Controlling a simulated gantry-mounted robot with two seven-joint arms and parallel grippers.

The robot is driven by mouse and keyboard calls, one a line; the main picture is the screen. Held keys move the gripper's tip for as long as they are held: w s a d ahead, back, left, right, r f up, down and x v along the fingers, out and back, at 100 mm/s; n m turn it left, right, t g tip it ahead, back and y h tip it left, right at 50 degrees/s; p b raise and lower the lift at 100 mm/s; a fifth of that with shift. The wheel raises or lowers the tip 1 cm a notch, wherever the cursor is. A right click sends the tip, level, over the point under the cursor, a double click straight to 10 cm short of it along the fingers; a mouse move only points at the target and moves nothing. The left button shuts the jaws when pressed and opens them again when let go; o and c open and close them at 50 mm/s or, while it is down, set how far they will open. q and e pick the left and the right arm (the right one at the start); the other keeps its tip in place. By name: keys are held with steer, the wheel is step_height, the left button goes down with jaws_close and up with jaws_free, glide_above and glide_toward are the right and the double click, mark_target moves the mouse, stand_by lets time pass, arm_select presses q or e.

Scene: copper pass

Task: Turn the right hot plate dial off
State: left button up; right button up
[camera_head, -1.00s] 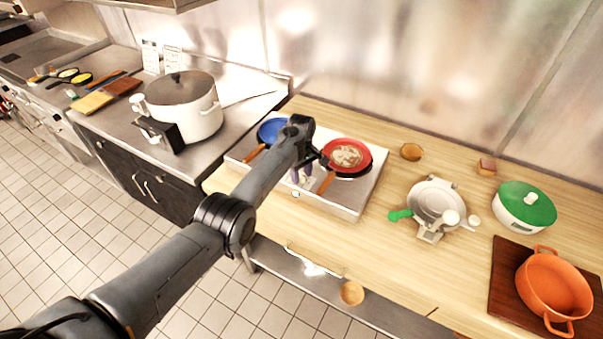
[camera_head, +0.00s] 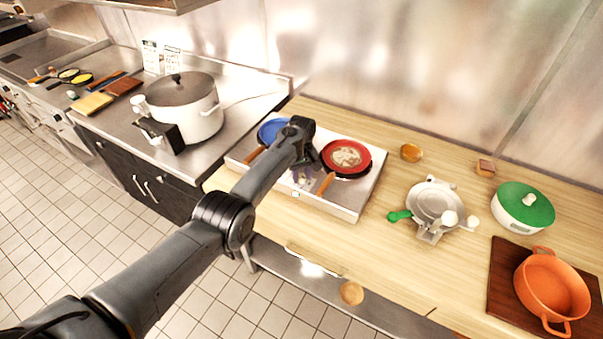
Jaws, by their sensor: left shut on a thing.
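The hot plate (camera_head: 347,212) is a wide, low silver unit on the wooden counter. A red pan (camera_head: 364,163) with food in it sits on its right side, and a blue pan (camera_head: 261,130) sits on its left side, partly behind my arm. My left gripper (camera_head: 303,177) points down at the front of the hot plate, between the two pan handles. Its fingers are shut on what appears to be the right dial, mostly hidden and too small to read. A small pale knob (camera_head: 295,194) shows at the front edge just below the fingers. My right gripper is not in view.
The red pan's orange handle (camera_head: 326,184) is close on the right of my fingers. A waffle-iron-like device (camera_head: 434,203), a green-lidded pot (camera_head: 525,206) and an orange pot (camera_head: 551,285) stand further right.

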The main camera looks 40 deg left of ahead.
arm_select(q)
steer(key=m, duration=0.3)
steer(key=shift+m, duration=0.4)
steer(key=m, duration=0.3)
steer(key=shift+m, duration=0.3)
steer(key=m, duration=0.3)
steer(key=shift+m, duration=0.3)
steer(key=m, duration=0.4)
steer(key=shift+m+b, duration=0.3)
steer(key=shift+b, duration=0.1)
steer(key=m+b, duration=0.1)
steer(key=m, duration=0.2)
steer(key=shift+m, duration=0.3)
steer(key=m+b, duration=0.2)
steer(key=m, duration=0.2)
steer(key=shift+m, duration=0.3)
steer(key=m+b, duration=0.2)
steer(key=m, duration=0.2)
steer(key=shift+m+b, duration=0.65)
steer(key=shift+m, duration=1.45)
